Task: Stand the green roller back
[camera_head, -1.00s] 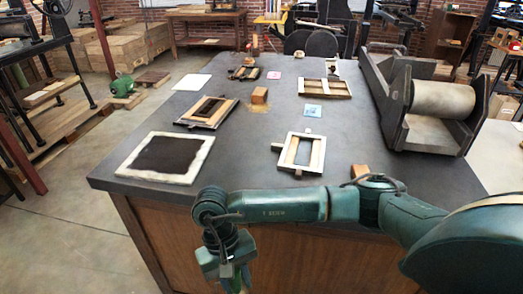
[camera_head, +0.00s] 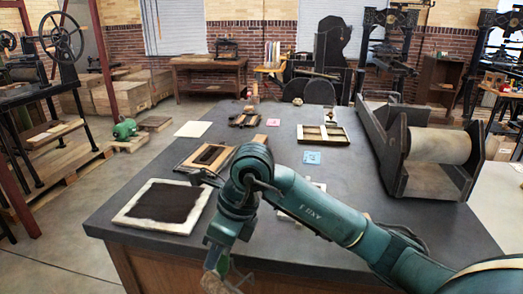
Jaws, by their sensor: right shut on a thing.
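My right gripper (camera_head: 216,262) points down at the bottom of the view, in front of the worktable's near edge. It is shut on the green roller, whose visible part (camera_head: 224,284) shows as a blurred, brownish shape at the bottom edge. The rest of the roller is hidden by the gripper or cut off by the frame. A white-bordered slab with a black inked middle (camera_head: 163,204) lies flat on the table's near left corner, left of my gripper. My left gripper is not in view.
The dark table (camera_head: 345,225) carries a wooden frame with a dark block (camera_head: 208,156), a divided wooden frame (camera_head: 323,135), a blue card (camera_head: 312,158) and a pink card (camera_head: 273,122). A press with a large cylinder (camera_head: 437,145) stands at the right. My right arm hides part of a pale frame.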

